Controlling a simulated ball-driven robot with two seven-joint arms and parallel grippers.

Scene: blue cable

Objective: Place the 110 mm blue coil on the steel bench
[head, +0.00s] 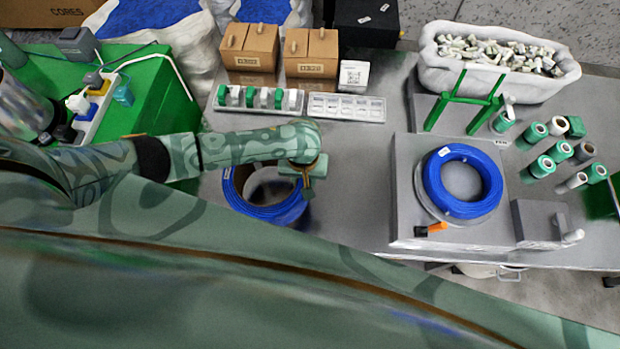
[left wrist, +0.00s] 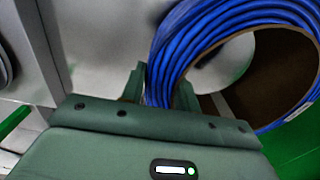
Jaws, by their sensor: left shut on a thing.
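A blue coil (head: 265,212) hangs in my left gripper (head: 305,181) over the left part of the steel bench (head: 350,215). The gripper is shut on the coil's ring at its right side. In the left wrist view the coil (left wrist: 215,30) rises between the two fingers of my left gripper (left wrist: 160,90). My forearm and hand hide part of the coil's far side in the head view. I cannot tell how far the coil is above the bench. A second blue coil (head: 463,181) lies flat on a grey platform on the right. My right gripper is not in view.
Cardboard boxes (head: 310,52) and a tray of small spools (head: 258,101) stand behind. A bin of fittings (head: 497,60), a green stand (head: 465,100) and several green rolls (head: 545,165) are at the right. Bare bench shows between the held coil and the grey platform (head: 405,205).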

